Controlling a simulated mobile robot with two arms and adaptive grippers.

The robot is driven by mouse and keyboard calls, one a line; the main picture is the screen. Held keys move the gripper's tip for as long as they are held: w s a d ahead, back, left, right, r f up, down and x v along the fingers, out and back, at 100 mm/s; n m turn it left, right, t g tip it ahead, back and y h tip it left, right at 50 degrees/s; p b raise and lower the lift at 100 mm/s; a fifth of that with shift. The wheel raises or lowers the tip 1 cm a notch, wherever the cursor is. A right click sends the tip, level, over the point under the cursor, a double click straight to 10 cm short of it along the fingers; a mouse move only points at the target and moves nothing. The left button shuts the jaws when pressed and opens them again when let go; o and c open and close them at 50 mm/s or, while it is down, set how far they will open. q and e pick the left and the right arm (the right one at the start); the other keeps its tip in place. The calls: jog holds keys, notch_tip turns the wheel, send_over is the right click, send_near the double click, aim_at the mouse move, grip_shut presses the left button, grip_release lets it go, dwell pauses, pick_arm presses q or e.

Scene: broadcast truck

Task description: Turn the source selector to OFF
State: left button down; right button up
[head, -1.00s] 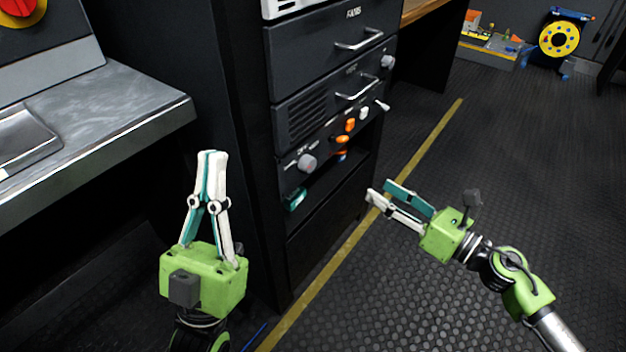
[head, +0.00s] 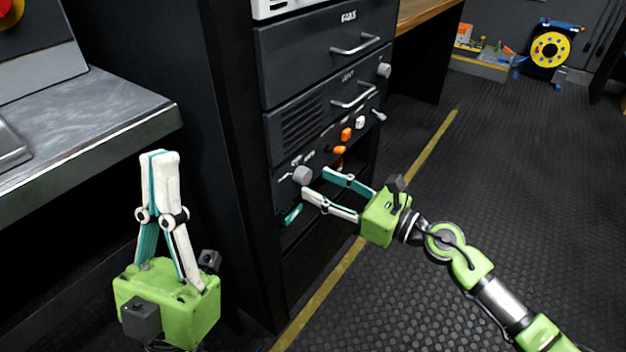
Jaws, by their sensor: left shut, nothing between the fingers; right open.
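A round grey knob (head: 302,175) sits at the left of the lower rack panel (head: 290,190), with small white markings too small to read. It looks like the source selector, though I cannot read its label or setting. My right gripper (head: 315,183) is open and level, its fingers pointing left at the knob. Its fingertips are just right of and slightly below the knob; I cannot tell whether they touch it. My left gripper (head: 159,154) is shut and empty, pointing up in front of the desk, well left of the rack.
Orange switches (head: 346,134), a white switch (head: 360,122) and a lever-like knob (head: 379,115) are on the same panel. A metal desk (head: 90,125) stands at left.

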aim_at(308, 179)
jog(key=shift+w+a, duration=0.45)
jog(key=shift+a, duration=0.15)
jog(key=shift+x, duration=0.8)
jog(key=shift+c, duration=0.3)
jog(key=c, duration=1)
jog(key=shift+c, duration=0.2)
